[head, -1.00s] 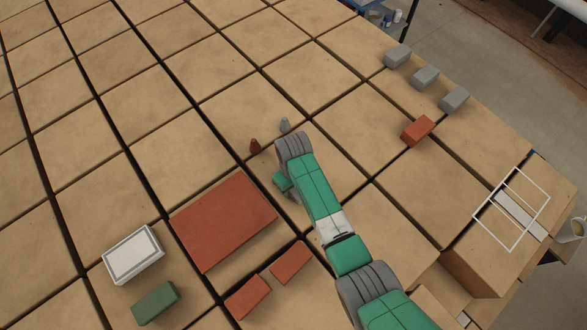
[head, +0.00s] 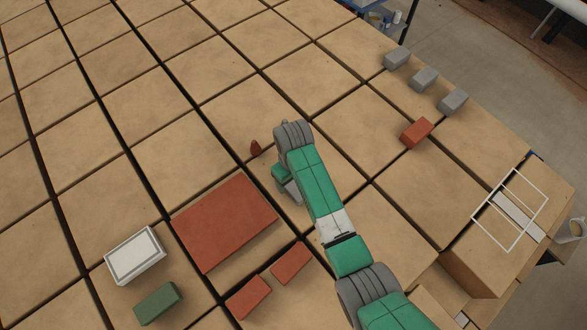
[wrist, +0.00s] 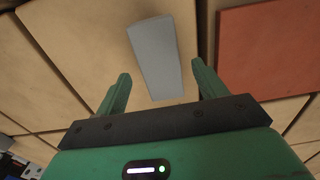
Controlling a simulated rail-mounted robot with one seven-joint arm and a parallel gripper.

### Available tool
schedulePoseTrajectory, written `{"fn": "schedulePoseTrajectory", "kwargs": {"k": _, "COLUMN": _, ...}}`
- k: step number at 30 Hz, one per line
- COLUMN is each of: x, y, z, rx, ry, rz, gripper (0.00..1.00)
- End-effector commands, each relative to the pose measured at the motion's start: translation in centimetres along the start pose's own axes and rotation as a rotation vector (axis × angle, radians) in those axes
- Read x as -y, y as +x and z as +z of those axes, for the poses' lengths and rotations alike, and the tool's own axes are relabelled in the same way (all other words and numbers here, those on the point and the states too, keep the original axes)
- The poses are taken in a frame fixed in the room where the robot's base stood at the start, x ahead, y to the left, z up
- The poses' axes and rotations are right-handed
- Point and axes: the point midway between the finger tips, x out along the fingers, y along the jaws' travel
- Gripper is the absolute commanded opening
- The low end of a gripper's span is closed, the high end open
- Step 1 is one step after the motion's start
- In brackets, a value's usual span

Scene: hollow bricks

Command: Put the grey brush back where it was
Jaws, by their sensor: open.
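The grey brush (wrist: 155,58) shows in the wrist view as a plain grey, tapered block on the tan surface. It lies ahead of and partly between the two fingers of my gripper (wrist: 161,75). The gripper is open, with clear space on both sides of the brush, and does not grip it.
A small red-brown piece (head: 255,147) stands left of my wrist. A large red slab (head: 224,222), also in the wrist view (wrist: 268,50), lies nearby. Grey bricks (head: 425,78) and a red brick (head: 417,132) sit at the upper right. A white box (head: 135,255) and green brick (head: 158,303) are lower left.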

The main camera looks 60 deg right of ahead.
Motion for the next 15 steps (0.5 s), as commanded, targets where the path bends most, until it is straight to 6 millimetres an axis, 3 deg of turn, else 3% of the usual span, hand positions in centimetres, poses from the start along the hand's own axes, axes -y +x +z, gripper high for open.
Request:
{"fn": "schedulePoseTrajectory", "kwargs": {"k": 1, "x": 0.0, "y": -1.5, "z": -0.1, "rx": -0.003, "ry": 0.000, "rz": 0.001, "gripper": 0.71}}
{"fn": "schedulePoseTrajectory", "kwargs": {"k": 6, "x": 0.0, "y": -4.8, "z": 0.0, "rx": -0.001, "ry": 0.000, "rz": 0.000, "gripper": 0.71}}
{"fn": "schedulePoseTrajectory", "kwargs": {"k": 15, "x": 0.0, "y": -6.4, "z": 0.0, "rx": 0.001, "ry": 0.000, "rz": -0.001, "gripper": 0.71}}
